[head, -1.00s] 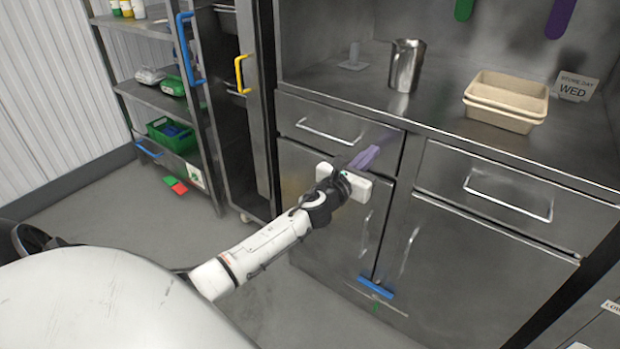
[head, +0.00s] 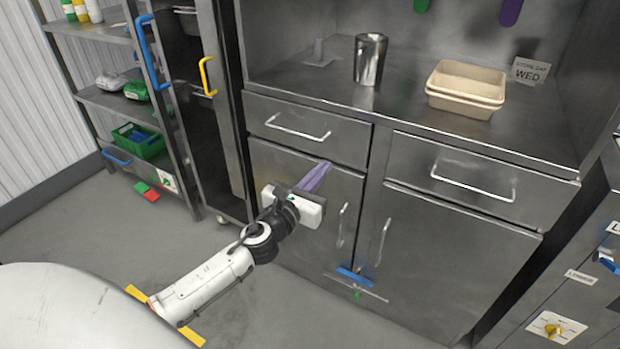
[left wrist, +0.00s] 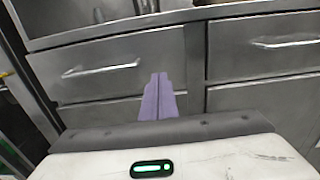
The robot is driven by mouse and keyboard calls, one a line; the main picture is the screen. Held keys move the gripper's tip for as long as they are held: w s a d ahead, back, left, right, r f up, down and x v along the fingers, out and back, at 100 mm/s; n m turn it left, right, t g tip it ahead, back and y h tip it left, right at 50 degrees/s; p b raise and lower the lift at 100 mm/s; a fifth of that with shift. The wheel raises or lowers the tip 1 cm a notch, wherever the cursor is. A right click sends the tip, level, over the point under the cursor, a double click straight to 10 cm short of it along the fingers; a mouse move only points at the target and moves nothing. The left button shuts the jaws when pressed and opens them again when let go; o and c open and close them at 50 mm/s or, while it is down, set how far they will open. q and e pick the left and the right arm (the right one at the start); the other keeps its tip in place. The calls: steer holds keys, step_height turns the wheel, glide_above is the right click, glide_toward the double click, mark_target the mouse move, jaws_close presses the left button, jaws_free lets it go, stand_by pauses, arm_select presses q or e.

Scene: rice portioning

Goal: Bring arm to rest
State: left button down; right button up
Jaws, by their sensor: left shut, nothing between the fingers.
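My left gripper (head: 315,177) has purple fingers that are shut with nothing between them. It is in front of the steel cabinet (head: 285,168), below the left drawer, and it points toward the cabinet face. I cannot tell in the head view how close the fingertips are to the metal. My right gripper is in neither view.
A metal cup (head: 369,60) and stacked beige trays (head: 466,88) stand on the counter (head: 420,118). The drawers have bar handles (head: 297,130) that stick out. A shelf rack (head: 118,88) stands at the left.

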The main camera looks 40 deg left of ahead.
arm_select(q)
steer(key=s+d+f+n+g+h+p, duration=0.1)
steer(key=s+d+f+n+g, duration=0.2)
steer(key=s+d+f+n, duration=0.3)
steer(key=s+d+f+n+g+h+p, duration=0.2)
steer(key=s+d+f+n, duration=0.4)
steer(key=s+n, duration=0.7)
steer(key=s+d+f+n+g+h+p, duration=0.1)
steer(key=s+d+f+n+g, duration=0.3)
steer(key=s+d+f+n, duration=0.3)
steer(key=s+n, duration=0.3)
steer(key=n, duration=0.3)
steer(key=shift+s+d, duration=0.25)
steer(key=shift+s, duration=0.05)
